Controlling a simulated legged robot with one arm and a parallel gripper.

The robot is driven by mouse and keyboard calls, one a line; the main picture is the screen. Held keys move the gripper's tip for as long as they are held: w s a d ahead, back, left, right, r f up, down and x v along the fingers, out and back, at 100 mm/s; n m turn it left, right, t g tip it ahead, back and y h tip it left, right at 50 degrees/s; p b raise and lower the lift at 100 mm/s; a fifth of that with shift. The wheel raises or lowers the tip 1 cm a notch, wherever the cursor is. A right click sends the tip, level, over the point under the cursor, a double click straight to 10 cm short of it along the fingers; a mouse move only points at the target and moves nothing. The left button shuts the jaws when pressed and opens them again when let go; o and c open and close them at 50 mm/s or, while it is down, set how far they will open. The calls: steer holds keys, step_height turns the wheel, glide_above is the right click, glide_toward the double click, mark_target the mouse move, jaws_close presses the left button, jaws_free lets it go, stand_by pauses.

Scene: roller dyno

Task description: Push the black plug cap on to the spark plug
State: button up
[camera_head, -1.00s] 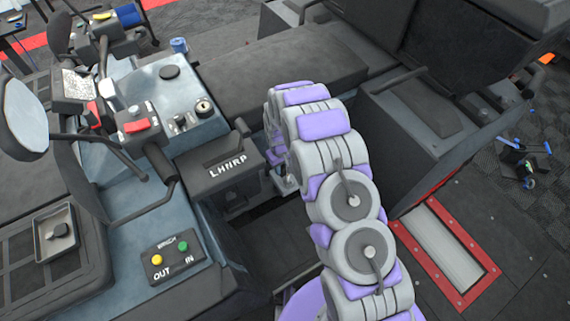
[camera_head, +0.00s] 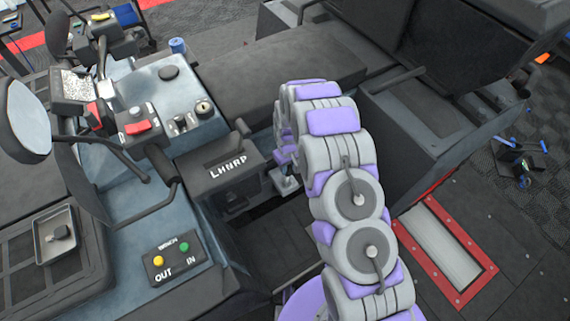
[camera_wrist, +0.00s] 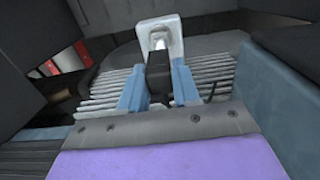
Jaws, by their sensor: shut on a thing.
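In the wrist view my gripper (camera_wrist: 158,68) has its two blue fingers closed on the black plug cap (camera_wrist: 157,80). The cap lies between them, pointing away into the engine bay. A pale, rounded block (camera_wrist: 162,34) stands just beyond the cap, and a small metal piece shows at its lower middle. I cannot tell whether this is the spark plug or whether the cap touches it. In the head view my gripper (camera_head: 286,180) is small and partly hidden below my arm, beside the gear selector box; the cap cannot be made out there.
Grey cooling fins (camera_wrist: 212,72) flank the fingers. A blue panel (camera_wrist: 275,95) is close on the right, and dark bodywork hangs at both upper sides. In the head view the selector box (camera_head: 222,172) and seat (camera_head: 282,85) border the opening my arm reaches into.

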steer(key=shift+d+r, duration=0.1)
steer(key=shift+d, duration=0.5)
steer(key=shift+a, duration=0.1)
steer(key=shift+a+f, duration=0.25)
steer(key=shift+a, duration=0.25)
steer(key=shift+f, duration=0.3)
steer(key=shift+a+f, duration=0.1)
steer(key=shift+f, duration=0.1)
steer(key=shift+a+f, duration=0.1)
steer(key=shift+a, duration=0.05)
steer(key=shift+f, duration=0.15)
steer(key=shift+f, duration=0.45)
